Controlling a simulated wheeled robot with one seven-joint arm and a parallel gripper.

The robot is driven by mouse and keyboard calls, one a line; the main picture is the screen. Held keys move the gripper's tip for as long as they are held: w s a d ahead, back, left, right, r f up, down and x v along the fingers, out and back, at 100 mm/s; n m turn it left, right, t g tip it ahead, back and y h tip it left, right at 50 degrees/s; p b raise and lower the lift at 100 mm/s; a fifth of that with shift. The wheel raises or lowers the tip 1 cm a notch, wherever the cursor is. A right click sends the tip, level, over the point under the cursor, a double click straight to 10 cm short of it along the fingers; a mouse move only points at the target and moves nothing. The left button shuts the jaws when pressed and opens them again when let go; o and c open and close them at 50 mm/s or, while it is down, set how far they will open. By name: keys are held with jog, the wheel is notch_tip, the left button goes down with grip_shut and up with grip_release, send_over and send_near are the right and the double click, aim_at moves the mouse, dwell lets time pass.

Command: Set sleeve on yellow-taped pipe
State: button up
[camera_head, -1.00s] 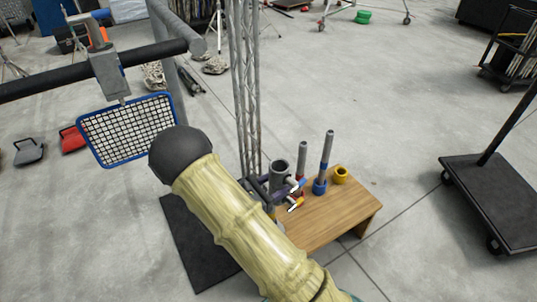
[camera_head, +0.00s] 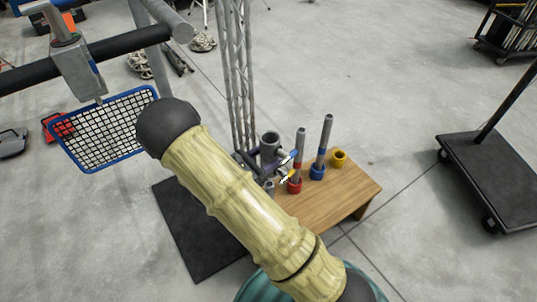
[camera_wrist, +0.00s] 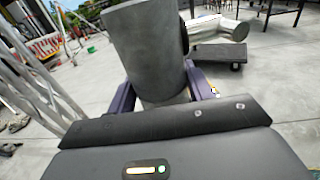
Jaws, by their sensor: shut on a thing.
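My gripper (camera_head: 268,160), with purple fingers, is shut on a grey hollow sleeve (camera_head: 270,140) and holds it nearly upright. In the wrist view the sleeve (camera_wrist: 145,45) rises between the fingers (camera_wrist: 162,92). A small wooden table (camera_head: 325,190) bears a grey pipe with a red base (camera_head: 295,186), a grey pipe with a blue base (camera_head: 318,172) and a short yellow ring-like piece (camera_head: 339,158). No tall pipe shows in the yellow piece. The sleeve is left of the red-based pipe in the picture; the height gap between them is unclear.
A lattice mast (camera_head: 238,85) stands behind the sleeve. A dark mat (camera_head: 195,235) lies left of the table. A blue-framed mesh panel (camera_head: 105,130) hangs at left. A black platform cart (camera_head: 495,175) stands at right. Floor between table and cart is clear.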

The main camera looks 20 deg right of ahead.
jog(key=b, duration=0.4)
send_over(268, 185)
jog(key=shift+w+d+f, duration=0.1)
jog(key=shift+d+f, duration=0.05)
jog(key=shift+f, duration=2)
jog(key=shift+f+b, duration=0.85)
jog(key=shift+f, duration=1.1)
jog(key=shift+f, duration=0.3)
jog(key=shift+f+b, duration=1.2)
jog(key=shift+f, duration=0.85)
jog(key=shift+f, duration=0.45)
jog(key=o, duration=1.5)
jog(key=shift+f, duration=0.1)
jog(key=p+v, duration=0.2)
jog(key=v, duration=1.5)
jog(key=shift+a, duration=0.3)
